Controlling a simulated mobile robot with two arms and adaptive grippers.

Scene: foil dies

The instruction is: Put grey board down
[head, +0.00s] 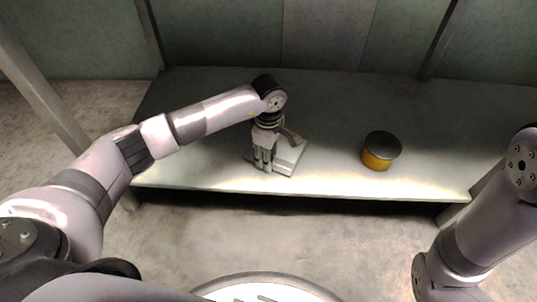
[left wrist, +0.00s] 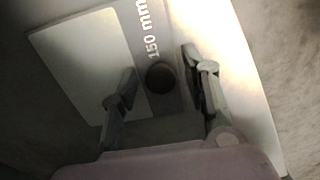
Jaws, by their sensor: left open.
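The grey board (head: 288,155) lies on the table near its front edge, left of the middle. In the left wrist view the board (left wrist: 115,22) shows a pale rectangular panel, "150 mm" lettering and a dark round spot. My left gripper (head: 264,164) points down over the board's left part. In the left wrist view its fingers (left wrist: 160,65) are spread apart on either side of the dark round spot. The gripper is open. Whether the fingertips touch the board I cannot tell. My right arm shows at the right, but its gripper is out of view.
A yellow round tin with a dark lid (head: 381,151) stands on the table (head: 330,105) to the right of the board. The table is bare around the tin and behind the board. The table's front edge is close to the board.

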